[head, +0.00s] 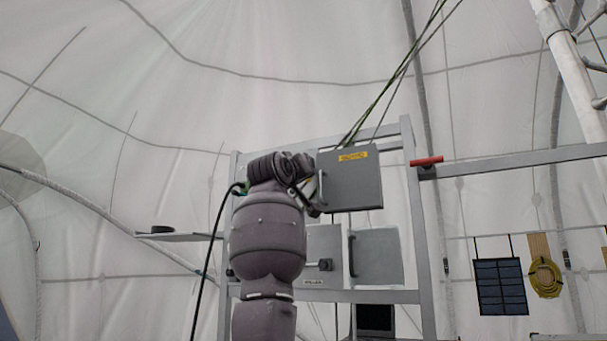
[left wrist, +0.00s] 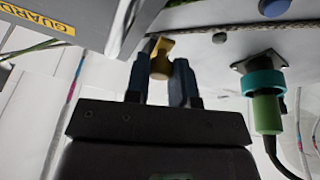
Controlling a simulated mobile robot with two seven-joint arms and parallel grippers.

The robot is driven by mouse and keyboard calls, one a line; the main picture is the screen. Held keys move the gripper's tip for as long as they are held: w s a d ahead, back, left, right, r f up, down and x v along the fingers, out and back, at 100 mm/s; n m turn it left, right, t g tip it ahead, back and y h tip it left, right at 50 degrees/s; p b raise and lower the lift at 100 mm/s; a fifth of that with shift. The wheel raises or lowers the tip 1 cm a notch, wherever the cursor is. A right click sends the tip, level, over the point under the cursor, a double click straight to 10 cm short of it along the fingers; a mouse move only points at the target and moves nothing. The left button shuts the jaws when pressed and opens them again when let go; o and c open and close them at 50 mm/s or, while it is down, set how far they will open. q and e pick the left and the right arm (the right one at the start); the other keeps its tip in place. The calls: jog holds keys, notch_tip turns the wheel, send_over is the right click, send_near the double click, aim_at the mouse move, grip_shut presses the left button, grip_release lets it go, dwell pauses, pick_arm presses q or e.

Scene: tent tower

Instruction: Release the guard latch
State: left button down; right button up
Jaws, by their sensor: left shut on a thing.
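The guard is a grey box-like panel (head: 349,182) with a yellow label, high on the metal frame in the head view. Its edge and yellow GUARD label (left wrist: 38,22) fill the upper left of the left wrist view. A small brass-yellow latch (left wrist: 161,46) sticks out from the grey surface beside the guard. My left gripper (left wrist: 162,72) is shut on this latch, one blue finger on each side. In the head view my left arm hides most of the latch area. My right gripper is in neither view.
A green plug in a teal-ringed socket (left wrist: 264,84) sits right of my left gripper, its cable hanging down. Grey cabinets (head: 376,257) stand below the guard. A red handle (head: 426,161) sits on the frame's right post. A solar panel (head: 501,287) hangs far right.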

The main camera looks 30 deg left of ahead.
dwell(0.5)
pick_arm(q)
jog(key=c, duration=1)
grip_release()
jog(key=shift+a, duration=0.1)
jog(key=shift+s, duration=0.1)
jog(key=b+v, duration=0.3)
jog(key=v, duration=0.7)
jog(key=shift+s+f+b, duration=0.15)
jog(key=shift+s+b, duration=0.15)
jog(key=shift+b, duration=0.05)
jog(key=shift+f, duration=0.1)
